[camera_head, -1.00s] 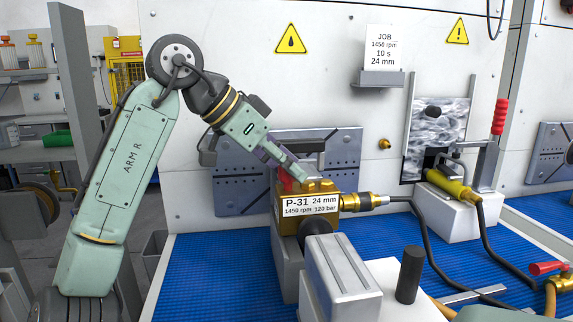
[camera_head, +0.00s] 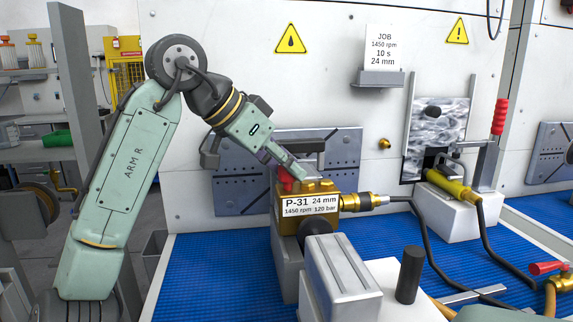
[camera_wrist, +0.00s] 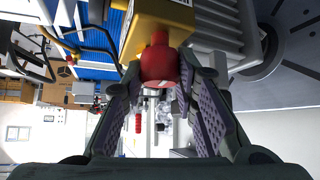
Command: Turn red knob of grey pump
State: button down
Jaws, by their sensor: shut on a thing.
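The pump has a brass-yellow block labelled P-31 (camera_head: 310,207) on a grey body (camera_head: 287,262), standing on the blue mat. Its red knob (camera_head: 285,184) shows only in part in the head view, beside my gripper (camera_head: 303,175). In the wrist view the round red knob (camera_wrist: 160,66) sits against the yellow block (camera_wrist: 155,20). The fingertips of my gripper (camera_wrist: 160,78) press on it from both sides. My gripper is shut on the knob. The far side of the knob is hidden.
A grey box (camera_head: 342,275) and a dark upright cylinder (camera_head: 410,275) stand in front of the pump. A hose fitting (camera_head: 362,202) leaves its right side. Blue mat (camera_head: 205,275) lies bare at left.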

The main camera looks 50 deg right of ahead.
jog(key=n+t, duration=0.4)
jog(key=n, duration=0.1)
jog(key=shift+s, duration=0.15)
jog(key=n+t+y+p, duration=0.1)
jog(key=n+t, duration=0.3)
jog(key=n, duration=0.1)
jog(key=shift+n, duration=0.4)
jog(key=c, duration=1.5)
grip_release()
jog(key=shift+c, duration=0.2)
jog(key=v, duration=1.2)
jog(key=shift+d, duration=0.1)
